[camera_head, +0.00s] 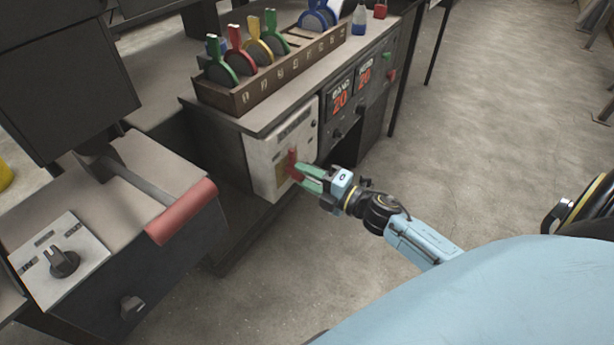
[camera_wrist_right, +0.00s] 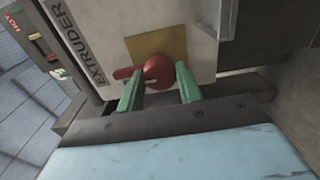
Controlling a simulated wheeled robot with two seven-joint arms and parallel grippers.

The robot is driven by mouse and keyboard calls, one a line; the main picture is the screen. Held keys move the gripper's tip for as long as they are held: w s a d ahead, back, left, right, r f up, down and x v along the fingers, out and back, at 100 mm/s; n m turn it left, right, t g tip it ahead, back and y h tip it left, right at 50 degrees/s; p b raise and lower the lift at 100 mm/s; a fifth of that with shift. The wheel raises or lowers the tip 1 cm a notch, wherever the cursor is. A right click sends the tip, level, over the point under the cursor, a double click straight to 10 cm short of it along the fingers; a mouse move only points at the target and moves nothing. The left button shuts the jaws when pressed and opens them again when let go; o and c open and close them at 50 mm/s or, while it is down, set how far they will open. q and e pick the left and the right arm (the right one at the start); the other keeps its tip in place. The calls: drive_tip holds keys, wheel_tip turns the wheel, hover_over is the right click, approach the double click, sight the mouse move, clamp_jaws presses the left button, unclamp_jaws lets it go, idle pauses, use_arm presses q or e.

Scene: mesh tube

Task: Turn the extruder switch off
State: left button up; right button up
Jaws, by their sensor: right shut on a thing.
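The extruder switch is a red handle (camera_head: 293,162) on a yellow plate on the front of a white box (camera_head: 262,160). In the right wrist view the red switch (camera_wrist_right: 158,72) has a round hub and a lever pointing left, beside the label "EXTRUDER" (camera_wrist_right: 82,48). My right gripper (camera_head: 304,176) has green fingers and is shut on the switch. In the right wrist view its fingers (camera_wrist_right: 160,88) are on either side of the red hub. The exact contact is partly hidden. My left gripper is not in view.
A wooden rack (camera_head: 270,72) with several coloured round tools stands on the bench above the box. A panel (camera_head: 352,95) with red digits is to its right. A machine with a red roller (camera_head: 182,211) and a black knob (camera_head: 62,260) is at the left.

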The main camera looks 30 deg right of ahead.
drive_tip(key=o, duration=0.9)
drive_tip(key=shift+o, duration=0.4)
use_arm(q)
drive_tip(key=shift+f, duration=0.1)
use_arm(e)
drive_tip(key=shift+s, duration=0.1)
drive_tip(key=shift+s+d, duration=0.2)
drive_tip(key=shift+s, duration=0.1)
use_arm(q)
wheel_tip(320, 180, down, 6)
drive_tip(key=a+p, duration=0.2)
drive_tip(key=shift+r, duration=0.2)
use_arm(e)
drive_tip(key=v, duration=1.2)
drive_tip(key=shift+s, duration=0.25)
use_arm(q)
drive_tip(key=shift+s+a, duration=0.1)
